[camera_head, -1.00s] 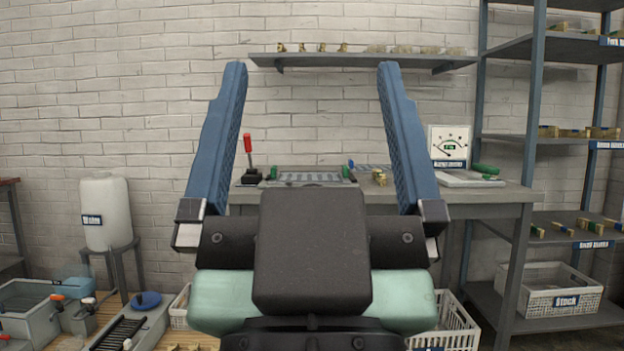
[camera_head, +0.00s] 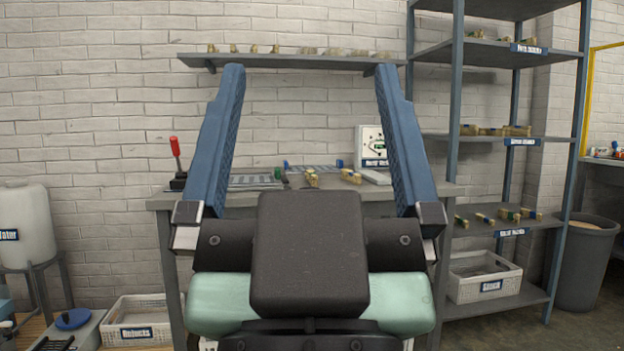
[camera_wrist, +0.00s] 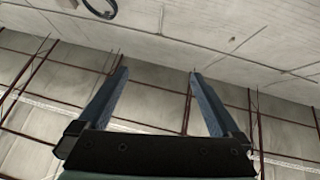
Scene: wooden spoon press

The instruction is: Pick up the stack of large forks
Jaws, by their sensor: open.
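My gripper (camera_head: 308,70) is open and empty, its two blue fingers pointing up in front of the workbench. In the wrist view my gripper (camera_wrist: 158,73) points at the ceiling with nothing between the fingers. I cannot make out a stack of large forks for certain. Small wooden pieces lie on the grey rack (camera_head: 455,105) at the right: a group on the middle shelf (camera_head: 495,130) and several with coloured ends on the lower shelf (camera_head: 505,214). Their shapes are too small to tell. More small pieces stand on the wall shelf (camera_head: 290,62).
A grey workbench (camera_head: 430,190) with a red-handled lever (camera_head: 175,150) and a white panel (camera_head: 372,146) stands ahead. White crates stand low at the left (camera_head: 138,318) and in the rack (camera_head: 485,280). A dark bin (camera_head: 588,262) stands right of the rack.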

